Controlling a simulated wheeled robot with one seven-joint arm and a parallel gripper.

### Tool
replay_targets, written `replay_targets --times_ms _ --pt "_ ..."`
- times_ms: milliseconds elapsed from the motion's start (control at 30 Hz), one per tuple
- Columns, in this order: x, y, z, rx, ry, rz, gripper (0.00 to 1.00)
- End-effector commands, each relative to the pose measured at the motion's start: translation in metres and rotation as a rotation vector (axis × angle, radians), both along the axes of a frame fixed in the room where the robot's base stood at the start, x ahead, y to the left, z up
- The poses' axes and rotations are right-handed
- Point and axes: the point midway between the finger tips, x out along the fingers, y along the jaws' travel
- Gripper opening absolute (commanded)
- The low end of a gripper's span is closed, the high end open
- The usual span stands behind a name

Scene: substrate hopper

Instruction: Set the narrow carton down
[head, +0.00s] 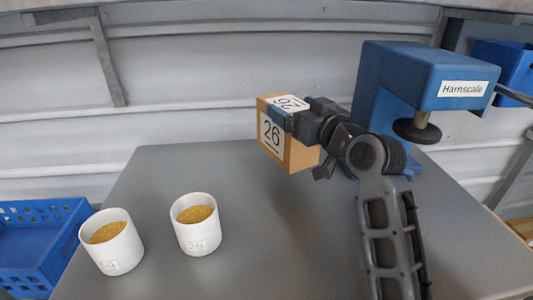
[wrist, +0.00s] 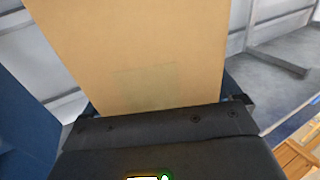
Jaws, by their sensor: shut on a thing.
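The narrow carton (head: 300,153) is a tan box with white labels reading 26 on its front and top. My gripper (head: 290,122) is shut on it, at its upper right side in the head view. The carton appears to be held above the grey table (head: 270,243), slightly tilted. In the wrist view the carton (wrist: 140,55) fills the upper middle as a plain tan face, with the dark gripper body below it. The fingertips are mostly hidden in both views.
A blue machine labelled Harnscale (head: 415,75) stands right of the carton, close to my arm. Two white cups (head: 112,252) (head: 197,236) with yellowish filling stand on the table's left. A blue crate (head: 40,240) is beyond the left edge. The table's front middle is clear.

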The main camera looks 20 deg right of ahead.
Motion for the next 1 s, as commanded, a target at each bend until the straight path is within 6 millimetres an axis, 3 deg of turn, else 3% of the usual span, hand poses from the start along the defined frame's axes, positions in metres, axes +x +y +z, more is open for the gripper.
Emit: replay_targets --times_ms 200,400,567,800,1000 --pt "0.005 0.045 -0.024 -0.001 -0.001 0.004 0.12" --pt "0.008 0.067 -0.038 -0.001 -0.003 0.001 0.12" --pt "0.008 0.070 -0.046 -0.001 -0.003 -0.001 0.12" --pt "0.008 0.070 -0.077 -0.001 -0.003 -0.002 0.12" --pt "0.008 0.069 -0.081 -0.001 -0.005 -0.003 0.12"
